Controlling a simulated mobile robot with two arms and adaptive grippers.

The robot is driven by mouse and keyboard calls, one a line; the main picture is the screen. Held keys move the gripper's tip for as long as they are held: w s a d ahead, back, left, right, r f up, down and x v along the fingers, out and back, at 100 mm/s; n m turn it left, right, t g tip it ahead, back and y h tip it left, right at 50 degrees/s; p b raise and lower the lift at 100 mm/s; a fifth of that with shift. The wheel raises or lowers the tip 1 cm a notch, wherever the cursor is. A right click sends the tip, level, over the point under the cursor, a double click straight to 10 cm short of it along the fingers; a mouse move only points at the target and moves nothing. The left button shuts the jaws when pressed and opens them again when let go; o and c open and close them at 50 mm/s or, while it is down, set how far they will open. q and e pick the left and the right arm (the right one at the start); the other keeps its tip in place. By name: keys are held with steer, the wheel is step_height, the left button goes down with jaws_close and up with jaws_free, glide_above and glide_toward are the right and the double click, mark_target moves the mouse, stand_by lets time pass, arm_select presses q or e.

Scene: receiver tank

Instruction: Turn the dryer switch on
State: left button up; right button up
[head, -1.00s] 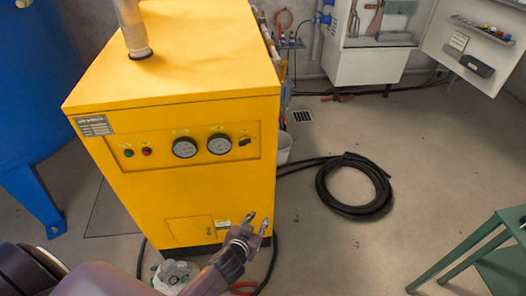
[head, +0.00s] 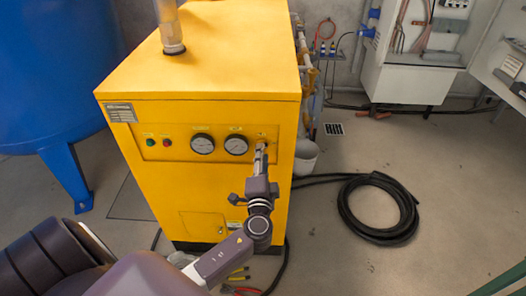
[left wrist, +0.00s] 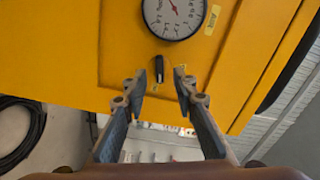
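The yellow dryer (head: 222,185) stands in the middle of the head view, with its control panel facing me. The dryer switch, a small black knob (left wrist: 158,68), shows in the left wrist view below a pressure gauge (left wrist: 175,12). In the head view my gripper mostly hides it. My left gripper (head: 261,154) is raised to the right end of the panel. In the left wrist view its fingers (left wrist: 159,85) are open, one tip on each side of the switch; I cannot tell whether they touch it. My right gripper is not in view.
Two gauges (head: 203,144) and green and red lamps (head: 166,143) sit left on the panel. A blue tank (head: 50,80) stands at left. A coiled black hose (head: 410,210) lies on the floor at right. A green stool (head: 500,280) is at lower right.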

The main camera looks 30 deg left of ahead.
arm_select(q)
steer(key=shift+x, duration=1.05)
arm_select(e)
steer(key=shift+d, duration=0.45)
arm_select(q)
steer(key=shift+c, duration=0.3)
jaws_close()
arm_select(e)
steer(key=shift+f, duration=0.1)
arm_select(q)
steer(key=shift+f+m+b, duration=0.1)
steer(key=shift+m+b, duration=0.25)
steer(key=shift+m, duration=1.35)
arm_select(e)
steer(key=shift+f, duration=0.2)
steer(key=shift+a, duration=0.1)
